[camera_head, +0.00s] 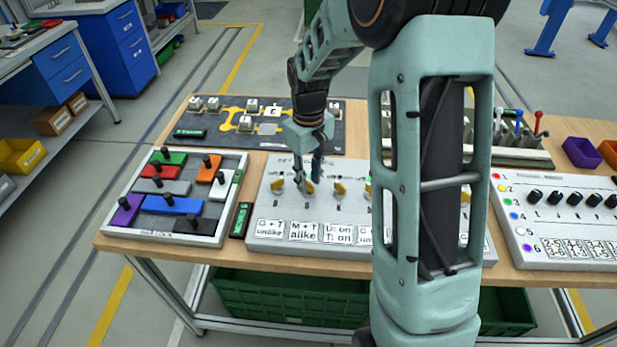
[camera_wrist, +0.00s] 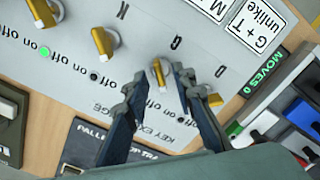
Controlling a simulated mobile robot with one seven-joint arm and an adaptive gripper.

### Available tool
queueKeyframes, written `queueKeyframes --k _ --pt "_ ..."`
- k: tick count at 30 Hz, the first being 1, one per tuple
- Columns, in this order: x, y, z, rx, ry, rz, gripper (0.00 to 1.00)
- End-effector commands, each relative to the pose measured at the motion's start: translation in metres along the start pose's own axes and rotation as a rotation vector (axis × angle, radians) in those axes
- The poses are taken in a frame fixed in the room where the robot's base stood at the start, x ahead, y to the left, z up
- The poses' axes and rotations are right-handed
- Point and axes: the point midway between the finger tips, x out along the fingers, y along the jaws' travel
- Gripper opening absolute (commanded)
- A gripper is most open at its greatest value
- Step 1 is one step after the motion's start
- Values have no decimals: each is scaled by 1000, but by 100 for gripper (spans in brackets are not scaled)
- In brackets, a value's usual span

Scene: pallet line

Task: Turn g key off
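The white key panel (camera_head: 330,214), marked KEY EXCHANGE in the wrist view (camera_wrist: 60,85), carries a row of yellow keys. My gripper (camera_wrist: 161,76) is open over the panel, its two dark fingers on either side of one yellow key (camera_wrist: 158,73). In the head view my gripper (camera_head: 316,172) is at the second key from the left (camera_head: 309,186). I cannot tell whether the fingers touch it. The leftmost key (camera_head: 277,187) is outside the grip. The letters by the keys are too unclear to match one surely to g. One panel light (camera_wrist: 44,51) is green, another (camera_wrist: 93,77) dark.
A sliding-block tray (camera_head: 135,222) stands left of the panel, with a small green MOVES display (camera_head: 240,220) between. A dark puzzle board (camera_head: 330,137) lies behind. A panel with black knobs (camera_head: 560,245) is on the right. My arm hides the key panel's right part.

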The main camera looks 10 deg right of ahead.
Motion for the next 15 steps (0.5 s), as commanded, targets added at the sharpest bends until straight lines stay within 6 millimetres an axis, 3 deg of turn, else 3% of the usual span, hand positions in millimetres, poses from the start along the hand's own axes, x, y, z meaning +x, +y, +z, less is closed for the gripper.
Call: queueKeyframes --k 15 --pt "-96 0 -1 0 6 3 24"
